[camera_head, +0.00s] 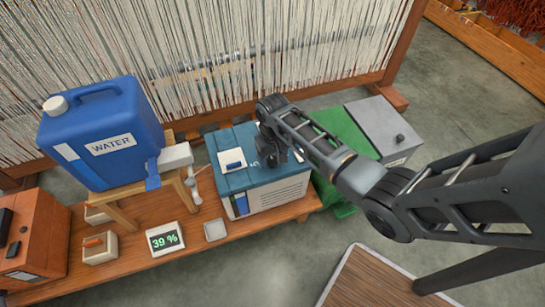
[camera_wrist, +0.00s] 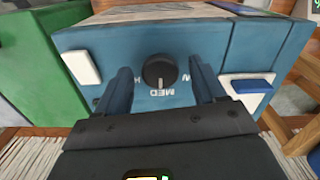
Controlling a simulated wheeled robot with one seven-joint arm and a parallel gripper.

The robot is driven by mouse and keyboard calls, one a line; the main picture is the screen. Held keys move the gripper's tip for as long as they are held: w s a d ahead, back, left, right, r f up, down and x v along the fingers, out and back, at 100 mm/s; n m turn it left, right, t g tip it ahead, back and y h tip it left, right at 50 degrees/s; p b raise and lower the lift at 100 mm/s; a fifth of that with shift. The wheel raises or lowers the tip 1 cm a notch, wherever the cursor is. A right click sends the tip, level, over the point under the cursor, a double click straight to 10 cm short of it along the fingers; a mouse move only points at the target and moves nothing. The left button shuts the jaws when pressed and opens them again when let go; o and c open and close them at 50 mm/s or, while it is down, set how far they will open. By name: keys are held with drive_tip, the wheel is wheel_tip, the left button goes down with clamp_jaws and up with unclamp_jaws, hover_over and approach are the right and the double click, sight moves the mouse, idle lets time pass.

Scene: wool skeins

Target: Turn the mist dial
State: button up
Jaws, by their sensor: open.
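The mist dial is a round black knob (camera_wrist: 160,71) on the top of a blue box (camera_head: 228,141). In the wrist view, the upside-down label MED sits just below the knob, and a pale mark on the knob points toward it. Other letters beside it are partly hidden by the fingers. My gripper (camera_wrist: 160,80) is open, with one finger on each side of the knob and gaps visible between. In the head view my gripper (camera_head: 276,150) is over the box's top and hides the dial.
A blue rocker switch (camera_wrist: 252,86) and a white block (camera_wrist: 82,67) flank the dial. A blue water jug (camera_head: 105,140) stands left on a wooden stand. A display reading 39 % (camera_head: 165,239) stands in front.

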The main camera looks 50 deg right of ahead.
drive_tip(key=c, duration=1)
drive_tip(key=shift+c, duration=0.2)
drive_tip(key=shift+r+m+p, duration=0.1)
drive_tip(key=shift+m+p, duration=0.2)
drive_tip(key=shift+r+m+p, duration=0.1)
drive_tip(key=shift+m+p, duration=0.65)
drive_tip(key=shift+m, duration=0.15)
drive_tip(key=m+p, duration=0.1)
drive_tip(key=m, duration=0.1)
drive_tip(key=shift+a+m, duration=0.1)
drive_tip(key=shift+m, duration=0.3)
drive_tip(key=m+p, duration=0.2)
drive_tip(key=m, duration=0.1)
drive_tip(key=shift+m+p, duration=0.4)
drive_tip(key=shift+m, duration=1.5)
